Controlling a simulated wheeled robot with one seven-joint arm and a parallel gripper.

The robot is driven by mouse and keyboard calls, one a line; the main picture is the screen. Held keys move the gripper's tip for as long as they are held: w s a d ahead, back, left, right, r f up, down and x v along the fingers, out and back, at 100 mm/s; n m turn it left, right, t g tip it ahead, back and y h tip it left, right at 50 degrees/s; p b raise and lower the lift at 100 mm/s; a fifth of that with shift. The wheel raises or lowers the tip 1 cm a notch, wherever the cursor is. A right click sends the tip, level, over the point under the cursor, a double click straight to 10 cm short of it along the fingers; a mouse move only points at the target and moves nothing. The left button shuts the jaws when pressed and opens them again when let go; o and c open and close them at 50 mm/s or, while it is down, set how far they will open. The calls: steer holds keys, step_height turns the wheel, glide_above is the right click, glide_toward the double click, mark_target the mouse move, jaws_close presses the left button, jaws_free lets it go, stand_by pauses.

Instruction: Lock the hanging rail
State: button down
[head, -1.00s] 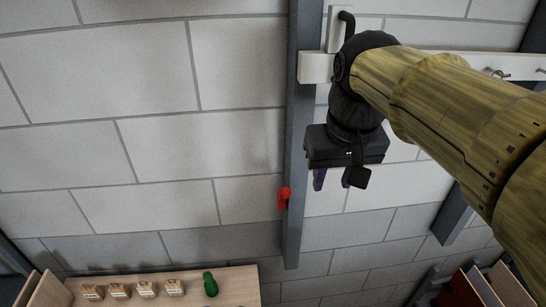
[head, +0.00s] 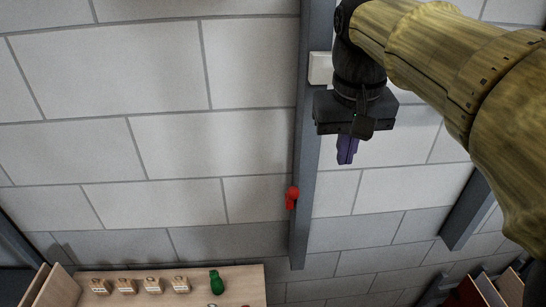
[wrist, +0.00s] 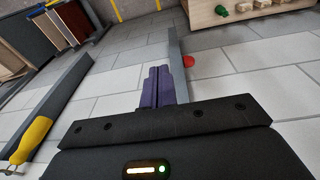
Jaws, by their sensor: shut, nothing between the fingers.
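My gripper (head: 346,160) has purple fingers pressed together and empty. The fingers show shut in the wrist view (wrist: 156,72). I cannot tell whether the rail is locked.
Another grey post (head: 466,212) stands at the right. A yellow-handled tool (wrist: 32,138) shows at left in the wrist view. The wall left of the post is clear.

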steer(key=w+a+f+g+h, duration=0.1)
steer(key=w+f+h, duration=0.1)
steer(key=w+f, duration=0.2)
steer(key=w+a+f+g+h, duration=0.1)
steer(key=w+a+f+h, duration=0.1)
steer(key=w+f, duration=0.3)
steer(key=w+a+f+m+g+h, duration=0.1)
steer(key=w+a+f+h, duration=0.1)
steer(key=w+f+h, duration=0.2)
steer(key=shift+w+f+g, duration=0.15)
steer(key=shift+w+g, duration=0.15)
steer(key=w+a+f+t+h, duration=0.2)
steer(key=a+f+t+h, duration=0.1)
steer(key=a, duration=0.5)
steer(key=w+a+f+t+h, duration=0.2)
steer(key=a+f+h, duration=0.4)
steer(key=a, duration=0.1)
steer(key=shift+w+a+n+t+h, duration=0.3)
steer(key=shift+w+a+t, duration=0.05)
steer(key=shift+a+t, duration=0.05)
steer(key=s+d, duration=0.1)
steer(key=d, duration=1)
steer(key=shift+s+d+f, duration=0.2)
steer(key=shift+d+f, duration=0.05)
steer(key=shift+d, duration=0.05)
